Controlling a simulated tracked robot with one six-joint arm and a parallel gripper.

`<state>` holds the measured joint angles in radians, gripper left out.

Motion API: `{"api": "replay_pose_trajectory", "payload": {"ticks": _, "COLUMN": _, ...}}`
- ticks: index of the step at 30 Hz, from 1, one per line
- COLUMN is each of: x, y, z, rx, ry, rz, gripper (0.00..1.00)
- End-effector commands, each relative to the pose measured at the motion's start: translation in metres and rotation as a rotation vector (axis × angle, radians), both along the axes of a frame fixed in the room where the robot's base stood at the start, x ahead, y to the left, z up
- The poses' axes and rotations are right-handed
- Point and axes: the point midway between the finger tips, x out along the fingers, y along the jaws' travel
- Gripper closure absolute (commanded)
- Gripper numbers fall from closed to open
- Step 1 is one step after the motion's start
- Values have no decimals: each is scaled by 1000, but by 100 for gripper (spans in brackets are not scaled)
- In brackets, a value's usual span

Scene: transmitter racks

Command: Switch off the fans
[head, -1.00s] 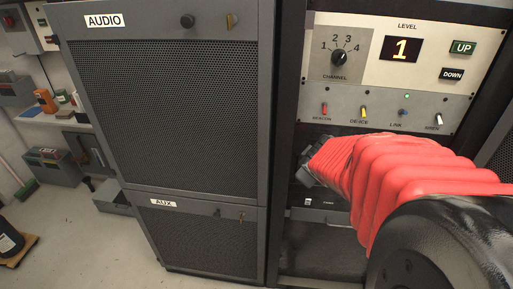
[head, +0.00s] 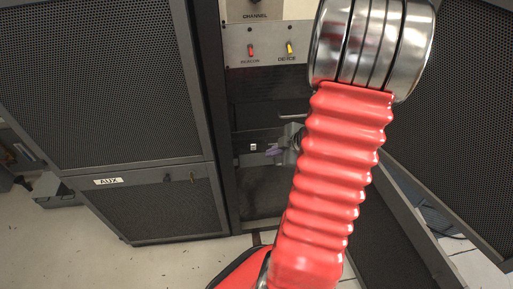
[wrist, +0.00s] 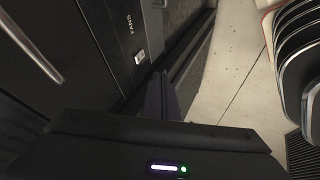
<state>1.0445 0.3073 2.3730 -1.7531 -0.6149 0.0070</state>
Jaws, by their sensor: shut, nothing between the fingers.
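The fans switch is a small white rocker (wrist: 140,57) beside the FANS lettering (wrist: 128,23) on a dark panel in the wrist view. In the head view it is a tiny pale spot (head: 253,147) low in the middle rack. Whether it is on or off is too small to tell. My gripper (head: 273,151) is shut and empty, just right of the switch in the head view. In the wrist view my gripper (wrist: 160,88) points past the panel, its tips close below the switch and apparently apart from it. My red-sleeved arm hides the rack's right part.
Above are the beacon switch (head: 250,49) and the de-ice switch (head: 290,47). A bar handle (head: 293,117) lies near my gripper. The AUX cabinet (head: 145,205) stands left, and an open mesh door (head: 460,130) is at right. Pale floor (wrist: 225,75) lies beyond.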

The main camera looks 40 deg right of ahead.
Motion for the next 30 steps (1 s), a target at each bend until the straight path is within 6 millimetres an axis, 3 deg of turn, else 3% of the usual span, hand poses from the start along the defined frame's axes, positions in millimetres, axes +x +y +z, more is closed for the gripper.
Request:
{"api": "replay_pose_trajectory", "payload": {"ticks": 13, "x": 8, "y": 1, "z": -8, "rx": -1, "ry": -1, "rz": 0, "gripper": 100}}
{"api": "replay_pose_trajectory", "payload": {"ticks": 30, "x": 47, "y": 4, "z": -57, "rx": 0, "ry": 1, "rz": -1, "gripper": 100}}
